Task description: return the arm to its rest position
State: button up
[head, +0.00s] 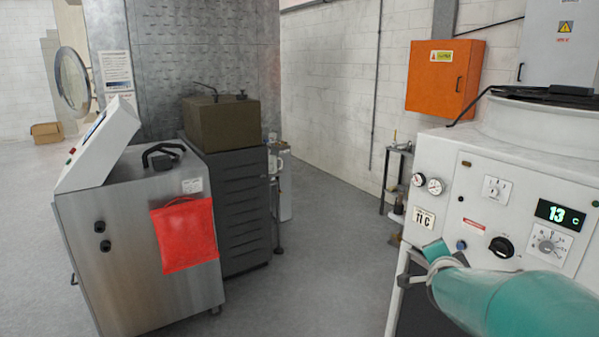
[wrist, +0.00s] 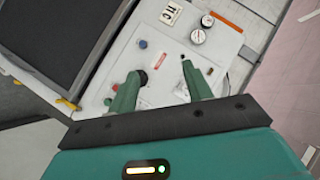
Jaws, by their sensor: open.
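My gripper (wrist: 160,70) shows in the wrist view with its two green fingers spread apart and nothing between them. It faces the white control panel (wrist: 165,62) of a machine. In the head view my teal arm reaches in from the lower right, in front of the lower part of the white machine (head: 470,185). This panel carries two round gauges, a black knob (head: 501,247), a grey dial (head: 547,242) and a green display (head: 560,214) reading 13 C. Whether the fingers touch the panel cannot be told.
A steel cabinet (head: 125,255) with a red pouch (head: 186,234) stands at the left, beside a dark grey cabinet (head: 238,190). An orange wall box (head: 444,80) hangs at the back right. The grey floor (head: 325,260) between the machines is clear.

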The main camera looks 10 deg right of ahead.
jog(key=s+a+n+g+y, duration=0.1)
jog(key=s+a+n+y, duration=0.35)
jog(key=a, duration=0.55)
jog(key=s+a+n+g+y, duration=0.1)
jog(key=s+a+n+y, duration=0.25)
jog(key=a+n, duration=0.45)
jog(key=s+a+f+n+g, duration=0.1)
jog(key=s+a+n+g, duration=0.1)
jog(key=s+a, duration=0.2)
jog(key=s+a+n+g, duration=0.2)
jog(key=s+a, duration=0.2)
jog(key=s, duration=0.6)
jog(key=shift+s+a+f, duration=0.2)
jog(key=shift+a+f, duration=0.1)
jog(key=shift+f, duration=0.05)
jog(key=shift+n, duration=0.25)
jog(key=c, duration=0.3)
jog(key=shift+d, duration=0.15)
